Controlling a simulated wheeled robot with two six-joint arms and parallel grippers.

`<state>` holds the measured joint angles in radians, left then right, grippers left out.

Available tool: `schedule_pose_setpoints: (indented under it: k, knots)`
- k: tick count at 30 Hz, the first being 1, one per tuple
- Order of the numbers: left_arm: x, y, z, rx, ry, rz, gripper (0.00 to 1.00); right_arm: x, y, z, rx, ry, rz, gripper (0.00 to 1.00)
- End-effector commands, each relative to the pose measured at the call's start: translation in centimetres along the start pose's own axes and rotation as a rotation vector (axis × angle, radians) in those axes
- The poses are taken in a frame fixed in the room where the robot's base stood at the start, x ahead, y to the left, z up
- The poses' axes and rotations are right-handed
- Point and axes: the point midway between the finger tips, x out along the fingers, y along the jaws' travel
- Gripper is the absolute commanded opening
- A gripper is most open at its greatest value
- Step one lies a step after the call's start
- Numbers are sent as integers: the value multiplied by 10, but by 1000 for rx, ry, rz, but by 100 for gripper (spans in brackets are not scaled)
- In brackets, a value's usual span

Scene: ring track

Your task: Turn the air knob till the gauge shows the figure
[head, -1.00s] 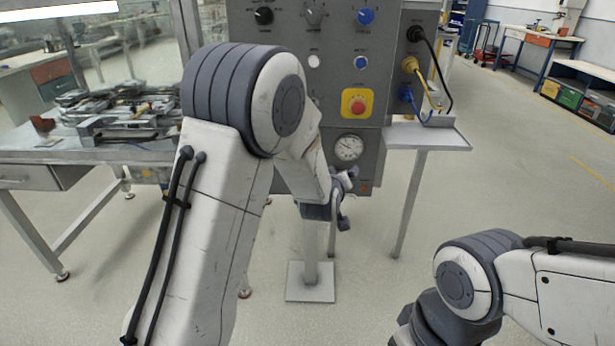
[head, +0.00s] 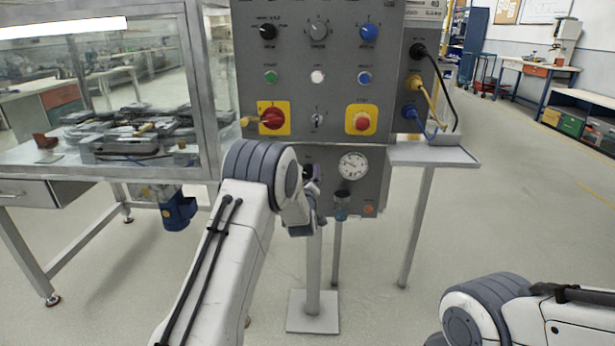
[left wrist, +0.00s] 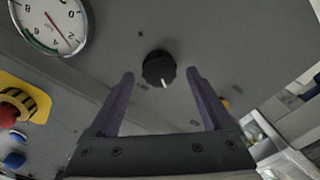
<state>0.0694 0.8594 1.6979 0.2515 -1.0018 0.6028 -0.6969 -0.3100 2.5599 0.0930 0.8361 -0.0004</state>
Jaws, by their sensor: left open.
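The air knob (left wrist: 159,69) is black and round with a white pointer mark, on the grey panel. In the head view the knob (head: 307,171) is small and partly hidden by my left gripper (head: 314,180). In the left wrist view my left gripper (left wrist: 160,75) is open, its two purple fingers either side of the knob in the picture. I cannot tell whether they touch it. The round white gauge (head: 353,165) sits right of the knob. My right gripper is out of view.
Above the gauge is a red stop button (head: 361,121) on yellow. A red rotary switch (head: 272,119) and other knobs share the panel. A grey shelf (head: 440,155) stands right, with plugged cables above it. A glass-walled bench (head: 120,165) stands left. The floor at right is open.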

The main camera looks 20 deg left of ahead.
Motion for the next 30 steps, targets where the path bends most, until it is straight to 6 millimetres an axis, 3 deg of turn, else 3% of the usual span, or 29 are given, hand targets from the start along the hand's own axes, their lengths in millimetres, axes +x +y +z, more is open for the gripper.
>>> schedule_pose_setpoints:
  k: [6,14,17,21,30]
  knots:
    - [14,0,0,1,-1,0,84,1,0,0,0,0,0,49]
    - [14,0,0,1,-1,0,84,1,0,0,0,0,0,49]
    - [14,0,0,1,-1,0,53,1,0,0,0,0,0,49]
    - [14,0,0,1,-1,0,0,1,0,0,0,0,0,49]
    - [14,0,0,33,-1,0,0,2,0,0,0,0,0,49]
